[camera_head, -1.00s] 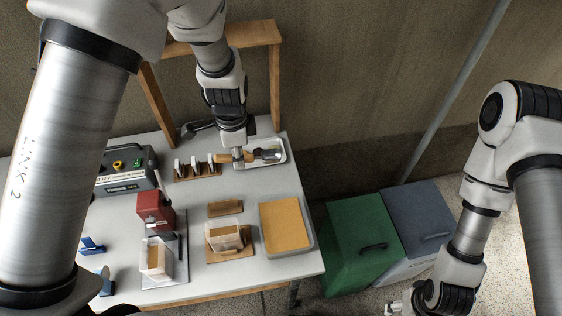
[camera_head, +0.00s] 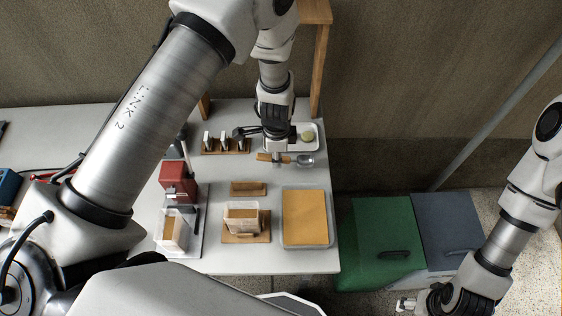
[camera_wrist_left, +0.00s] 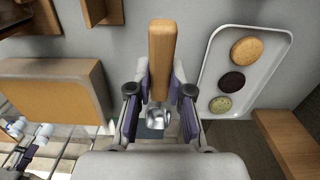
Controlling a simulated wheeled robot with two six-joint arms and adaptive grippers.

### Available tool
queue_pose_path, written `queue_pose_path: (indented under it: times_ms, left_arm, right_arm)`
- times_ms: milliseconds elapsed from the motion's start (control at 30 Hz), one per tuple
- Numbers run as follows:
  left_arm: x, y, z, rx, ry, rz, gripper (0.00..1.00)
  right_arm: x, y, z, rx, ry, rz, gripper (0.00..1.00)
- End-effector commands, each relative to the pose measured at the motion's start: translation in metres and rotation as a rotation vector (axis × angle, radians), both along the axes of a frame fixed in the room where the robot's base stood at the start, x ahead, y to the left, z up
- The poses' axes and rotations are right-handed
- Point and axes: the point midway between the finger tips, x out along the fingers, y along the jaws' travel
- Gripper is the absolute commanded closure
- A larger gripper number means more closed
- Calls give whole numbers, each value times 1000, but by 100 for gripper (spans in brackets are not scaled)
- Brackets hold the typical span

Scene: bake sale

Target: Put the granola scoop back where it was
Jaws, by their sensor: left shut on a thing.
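The granola scoop has a wooden handle (camera_head: 265,157) and a metal bowl (camera_head: 305,160). My left gripper (camera_head: 277,162) is shut on the scoop, which lies sideways in the head view with its bowl to the right, just in front of the white tray. In the left wrist view my left gripper (camera_wrist_left: 160,72) has its fingers on both sides of the wooden handle (camera_wrist_left: 161,45), with the metal bowl (camera_wrist_left: 160,121) toward the wrist. How high it is above the table is hard to tell. My right gripper (camera_head: 405,304) is low at the right, away from the table, its jaws too small to read.
The white tray (camera_head: 316,145) holds cookies. A wooden rack (camera_head: 225,151) with white pieces stands left of it. In front are a wooden block (camera_head: 248,188), a clear bin (camera_head: 242,215), a red machine (camera_head: 178,180) and a tray with an orange-yellow surface (camera_head: 305,217). Green (camera_head: 375,235) and grey (camera_head: 445,225) bins stand right.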

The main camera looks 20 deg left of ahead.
Motion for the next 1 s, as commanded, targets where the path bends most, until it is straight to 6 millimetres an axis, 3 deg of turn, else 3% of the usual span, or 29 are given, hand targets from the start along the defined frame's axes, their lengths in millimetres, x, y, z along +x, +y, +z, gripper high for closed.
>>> queue_pose_path:
  times_ms: [167,367,400,467,800,1000]
  left_arm:
    - [-1,0,-30,0,2,0,100]
    - [-1,0,-34,0,1,0,100]
    - [-1,0,-34,0,1,0,74]
    - [-1,0,-34,0,1,0,56]
    - [0,0,-31,0,-1,0,56]
    - [1,0,1,1,-5,0,56]
  right_arm:
    - [0,0,8,0,1,0,36]
    - [0,0,6,0,1,0,36]
    - [0,0,6,0,0,0,36]
    - [0,0,6,0,0,0,36]
    - [0,0,5,0,1,0,36]
    - [0,0,-4,0,0,0,36]
